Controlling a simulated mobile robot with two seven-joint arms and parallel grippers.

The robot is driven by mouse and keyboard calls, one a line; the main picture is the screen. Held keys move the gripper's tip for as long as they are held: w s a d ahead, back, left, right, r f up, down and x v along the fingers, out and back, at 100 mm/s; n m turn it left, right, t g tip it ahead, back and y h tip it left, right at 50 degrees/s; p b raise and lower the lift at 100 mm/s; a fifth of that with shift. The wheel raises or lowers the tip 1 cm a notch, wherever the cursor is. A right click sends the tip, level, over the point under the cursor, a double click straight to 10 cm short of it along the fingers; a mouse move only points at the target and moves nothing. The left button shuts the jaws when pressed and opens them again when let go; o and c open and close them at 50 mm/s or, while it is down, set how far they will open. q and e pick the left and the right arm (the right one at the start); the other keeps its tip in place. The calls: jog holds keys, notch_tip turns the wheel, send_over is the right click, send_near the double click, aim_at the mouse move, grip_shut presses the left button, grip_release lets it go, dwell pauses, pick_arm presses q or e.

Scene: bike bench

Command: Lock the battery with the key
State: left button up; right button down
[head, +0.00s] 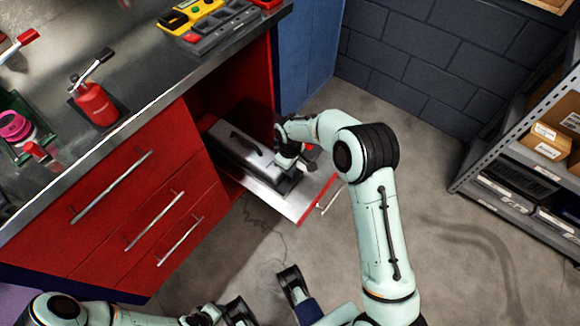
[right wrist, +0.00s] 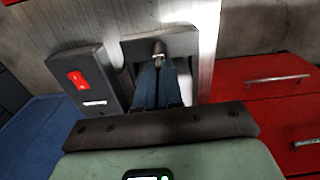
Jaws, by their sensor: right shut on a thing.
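The battery (head: 240,150), a long silver-grey case with a black handle on top, lies on a pulled-out tray (head: 293,205) at the red cabinet. My right gripper (head: 290,160) is at its near right end. In the right wrist view, my right gripper (right wrist: 158,75) is shut on a small metallic piece, apparently the key (right wrist: 158,47), in front of a dark block. The fingers hide most of the key, and I cannot tell how deep it sits or how it is turned. My left gripper (head: 262,298) is at the bottom edge, partly cut off, away from the battery.
A dark box with a red switch (right wrist: 77,79) stands beside the fingers. The workbench (head: 150,75) holds a red bottle (head: 96,104) and a yellow-and-grey organiser (head: 215,22). A metal shelf (head: 505,165) with boxes stands at right. The floor between is clear.

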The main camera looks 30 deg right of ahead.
pick_arm(q)
jog(key=shift+s+d+r, duration=0.1)
jog(key=shift+s, duration=0.05)
pick_arm(e)
jog(key=shift+m, duration=0.6)
jog(key=c, duration=1.3)
grip_release()
